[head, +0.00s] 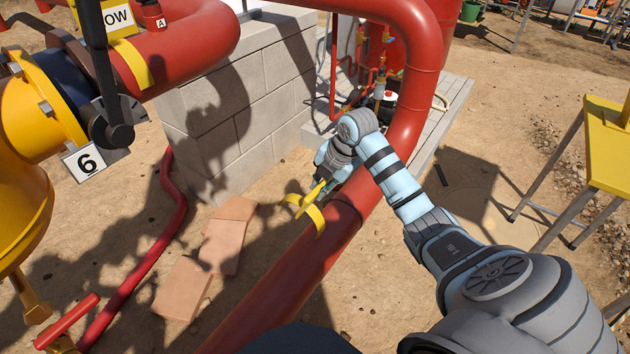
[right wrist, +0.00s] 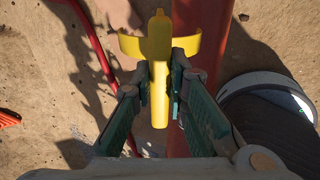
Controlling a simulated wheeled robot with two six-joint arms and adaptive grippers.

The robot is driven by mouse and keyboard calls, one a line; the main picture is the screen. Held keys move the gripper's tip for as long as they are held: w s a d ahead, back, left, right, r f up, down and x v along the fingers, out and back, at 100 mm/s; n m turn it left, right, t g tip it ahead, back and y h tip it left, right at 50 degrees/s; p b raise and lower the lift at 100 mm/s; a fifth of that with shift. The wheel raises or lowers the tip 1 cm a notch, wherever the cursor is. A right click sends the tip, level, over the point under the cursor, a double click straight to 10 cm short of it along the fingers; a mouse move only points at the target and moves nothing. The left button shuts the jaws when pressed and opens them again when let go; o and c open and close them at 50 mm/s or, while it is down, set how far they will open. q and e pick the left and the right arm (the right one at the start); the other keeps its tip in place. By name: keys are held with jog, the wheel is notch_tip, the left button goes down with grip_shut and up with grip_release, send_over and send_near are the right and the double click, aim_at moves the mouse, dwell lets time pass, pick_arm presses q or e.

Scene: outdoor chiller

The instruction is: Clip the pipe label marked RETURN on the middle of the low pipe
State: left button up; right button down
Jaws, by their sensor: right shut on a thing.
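A yellow clip-on pipe label (head: 318,217) with a curved band and a straight handle is in my right gripper (head: 323,187). In the right wrist view the fingers (right wrist: 160,82) are shut on the handle of the label (right wrist: 158,32). No lettering on it is readable. The low red pipe (head: 272,280) runs from the bottom of the head view up to a bend. The label's band overlaps the pipe's left edge in the head view; in the right wrist view it lies mostly left of the pipe (right wrist: 212,18). I cannot tell whether they touch. My left gripper is not in view.
A grey block wall (head: 215,130) stands left of the pipe, with flat bricks (head: 230,235) on the sand. A thin red hose (head: 150,260) and yellow valve (head: 25,115) are at left. A yellow stand (head: 608,150) is at right. An upper red pipe carries a yellow label (head: 118,18).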

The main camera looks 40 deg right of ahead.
jog(key=shift+a+r, duration=0.15)
jog(key=shift+a, duration=0.1)
jog(key=g+p, duration=0.1)
jog(key=p, duration=0.1)
jog(key=w+g+p, duration=0.1)
jog(key=p, duration=0.1)
jog(key=shift+a+r+h, duration=0.15)
jog(key=shift+r+h, duration=0.15)
jog(key=shift+f+g+h, duration=0.25)
jog(key=shift+g+h, duration=0.05)
jog(key=shift+g, duration=0.7)
jog(key=b, duration=0.3)
send_over(317, 212)
notch_tip(317, 212, down, 5)
jog(key=shift+f, duration=0.65)
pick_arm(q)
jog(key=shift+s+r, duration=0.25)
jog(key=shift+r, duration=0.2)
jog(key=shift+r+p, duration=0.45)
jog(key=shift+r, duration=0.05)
pick_arm(e)
jog(key=shift+r, duration=0.1)
